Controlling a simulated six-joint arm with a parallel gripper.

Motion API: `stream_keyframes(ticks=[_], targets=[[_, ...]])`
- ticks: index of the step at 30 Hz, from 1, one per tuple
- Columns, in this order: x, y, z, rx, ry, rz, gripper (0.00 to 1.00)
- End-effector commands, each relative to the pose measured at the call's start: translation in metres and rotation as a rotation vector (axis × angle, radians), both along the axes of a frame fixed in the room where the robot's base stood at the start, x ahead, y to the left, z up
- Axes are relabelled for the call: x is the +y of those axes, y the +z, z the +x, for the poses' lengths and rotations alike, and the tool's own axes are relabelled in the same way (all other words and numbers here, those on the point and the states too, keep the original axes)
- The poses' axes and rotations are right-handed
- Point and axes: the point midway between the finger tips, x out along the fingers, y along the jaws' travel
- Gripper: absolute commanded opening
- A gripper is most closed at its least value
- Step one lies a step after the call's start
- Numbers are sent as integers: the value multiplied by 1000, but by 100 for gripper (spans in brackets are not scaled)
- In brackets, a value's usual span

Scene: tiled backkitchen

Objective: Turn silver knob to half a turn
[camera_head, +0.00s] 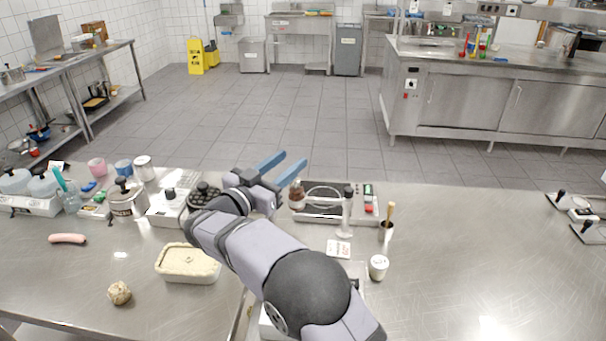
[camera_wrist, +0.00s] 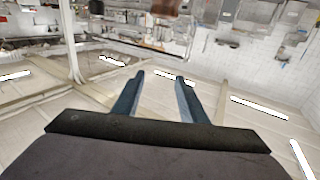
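My gripper (camera_head: 287,163) is raised above the middle of the steel table, with its two blue fingers apart and nothing between them. The wrist view also shows the open, empty gripper (camera_wrist: 160,76), with ceiling and distant wall behind it. I cannot pick out a silver knob for certain in either view. A hotplate unit (camera_head: 312,215) with a small display and a red control (camera_head: 370,208) stands just right of the gripper. A white box (camera_head: 165,209) with a dark knob (camera_head: 170,193) stands to the left. My arm hides part of the table centre.
A lidded metal pot (camera_head: 127,202), a cream-coloured tub (camera_head: 190,268), a sausage (camera_head: 67,239) and a garlic bulb (camera_head: 119,293) are on the left. A white cup (camera_head: 378,267) and a holder with a wooden handle (camera_head: 389,214) are right of my arm. The table's right side is mostly clear.

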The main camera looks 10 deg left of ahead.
Motion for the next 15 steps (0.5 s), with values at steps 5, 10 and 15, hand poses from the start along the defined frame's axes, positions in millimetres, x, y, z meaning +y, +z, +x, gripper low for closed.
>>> stream_keyframes(ticks=[5,10,15], targets=[[-5,-6,-7,20,96,3,39],[-9,-12,-13,37,149,9,39],[-8,-43,-13,42,152,7,39]])
